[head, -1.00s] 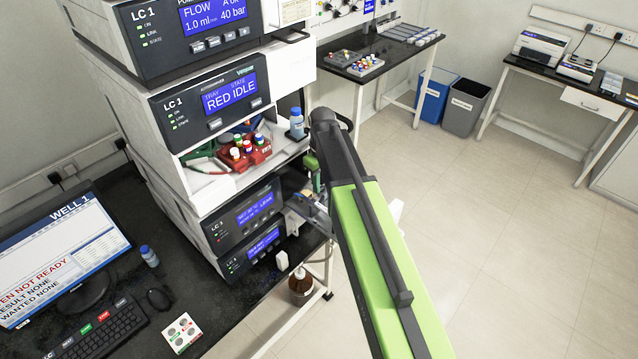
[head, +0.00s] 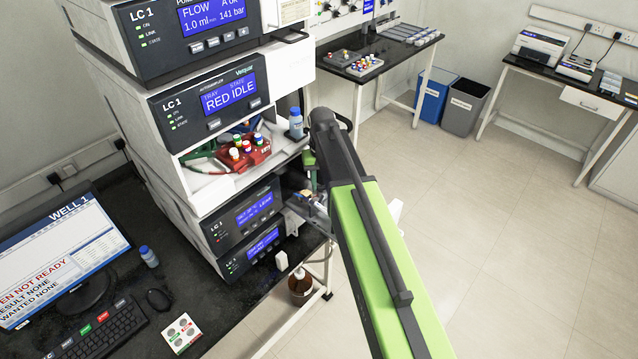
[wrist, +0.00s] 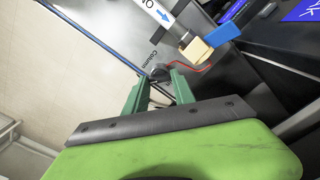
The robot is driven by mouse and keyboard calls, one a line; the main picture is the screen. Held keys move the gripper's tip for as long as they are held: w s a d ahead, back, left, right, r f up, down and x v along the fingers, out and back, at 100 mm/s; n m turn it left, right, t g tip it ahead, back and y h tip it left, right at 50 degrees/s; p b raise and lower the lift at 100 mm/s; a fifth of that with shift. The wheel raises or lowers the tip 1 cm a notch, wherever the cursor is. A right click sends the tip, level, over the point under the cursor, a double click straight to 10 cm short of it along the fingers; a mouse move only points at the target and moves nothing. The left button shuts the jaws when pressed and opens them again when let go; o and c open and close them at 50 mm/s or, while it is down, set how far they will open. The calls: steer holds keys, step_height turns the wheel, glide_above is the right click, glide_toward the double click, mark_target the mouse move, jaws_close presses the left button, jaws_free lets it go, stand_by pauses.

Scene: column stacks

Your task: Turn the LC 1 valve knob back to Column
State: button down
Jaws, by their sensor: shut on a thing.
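In the wrist view, my gripper (wrist: 161,77) has its two green fingers shut on a small dark knob (wrist: 160,73), the LC 1 valve knob. The knob sits on a grey panel, with the printed word "Column" (wrist: 154,56) just beyond it. The fingers partly hide the knob, and I cannot tell which way it points. In the head view, my gripper is at the right side of the lower modules of the LC 1 stack (head: 240,228), mostly hidden by my arm. The pump display (head: 212,14) reads FLOW 1.0 ml/min, 141 bar.
In the wrist view, a cream block and a blue block (wrist: 222,34) with a red wire lie close to the fingers. The autosampler bay holds a red vial tray (head: 243,155). A brown bottle (head: 300,286) stands below my gripper. Open floor lies to the right.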

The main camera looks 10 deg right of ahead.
mark_target(321, 186)
steer(key=shift+s, duration=0.15)
steer(key=c, duration=1)
jaws_free()
steer(key=shift+r, duration=0.1)
steer(key=shift+c, duration=0.2)
steer(key=shift+r, duration=0.1)
step_height(321, 186, up, 17)
steer(key=p, duration=1.7)
